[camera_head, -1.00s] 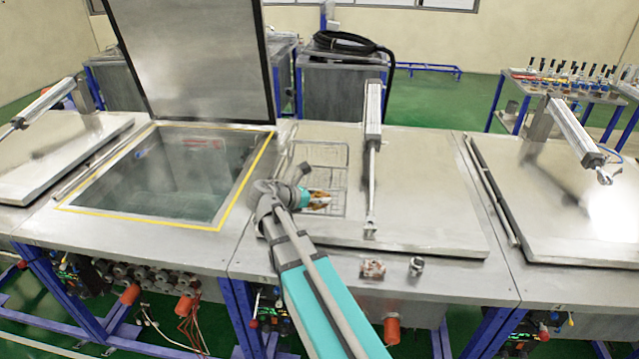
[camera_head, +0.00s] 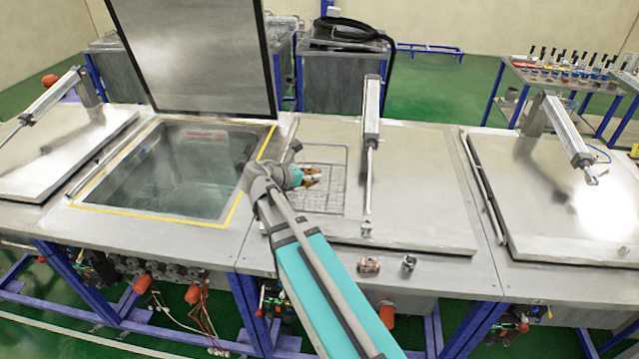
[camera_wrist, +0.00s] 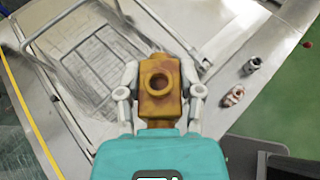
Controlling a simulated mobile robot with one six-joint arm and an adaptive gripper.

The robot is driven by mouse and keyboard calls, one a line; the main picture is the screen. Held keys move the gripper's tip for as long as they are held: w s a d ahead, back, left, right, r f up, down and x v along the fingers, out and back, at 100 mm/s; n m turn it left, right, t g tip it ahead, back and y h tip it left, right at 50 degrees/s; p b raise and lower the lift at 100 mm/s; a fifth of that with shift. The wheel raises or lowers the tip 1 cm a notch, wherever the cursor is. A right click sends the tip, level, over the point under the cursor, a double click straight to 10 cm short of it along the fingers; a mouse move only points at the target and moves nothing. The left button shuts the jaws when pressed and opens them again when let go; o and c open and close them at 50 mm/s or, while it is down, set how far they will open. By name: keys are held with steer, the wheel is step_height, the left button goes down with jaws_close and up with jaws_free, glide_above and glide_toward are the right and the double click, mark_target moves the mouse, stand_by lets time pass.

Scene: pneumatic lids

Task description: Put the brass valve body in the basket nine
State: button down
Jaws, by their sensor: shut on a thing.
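The brass valve body (camera_wrist: 160,88) is a golden-brown block with a round hole in its face. My gripper (camera_wrist: 160,76) is shut on it, with one pale finger on each side. In the head view my gripper (camera_head: 311,178) holds the brass piece above the left part of the middle closed lid. A wire basket (camera_head: 336,192) is on that lid, just beyond and beside my gripper. It also shows at the upper left of the wrist view (camera_wrist: 68,52). I cannot read any number on it.
An open tank (camera_head: 165,212) with a yellow rim and raised lid (camera_head: 195,60) lies left. A pneumatic cylinder (camera_head: 372,110) stands on the middle lid. A reddish part (camera_head: 369,265) and a dark metal part (camera_head: 409,263) sit on the front ledge.

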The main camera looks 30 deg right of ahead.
steer(key=w+d+f+b, duration=0.7)
steer(key=w+f+b, duration=0.2)
steer(key=w, duration=0.2)
steer(key=shift+w, duration=0.15)
stand_by(0.4)
steer(key=shift+f, duration=0.1)
steer(key=shift+w+d+f+b, duration=0.1)
steer(key=shift+w+f+b, duration=0.1)
steer(key=shift+f+b, duration=0.85)
steer(key=shift+w+d+f+b, duration=0.1)
steer(key=shift+w+f+b, duration=0.05)
steer(key=shift+f+b, duration=0.8)
steer(key=shift+f, duration=0.1)
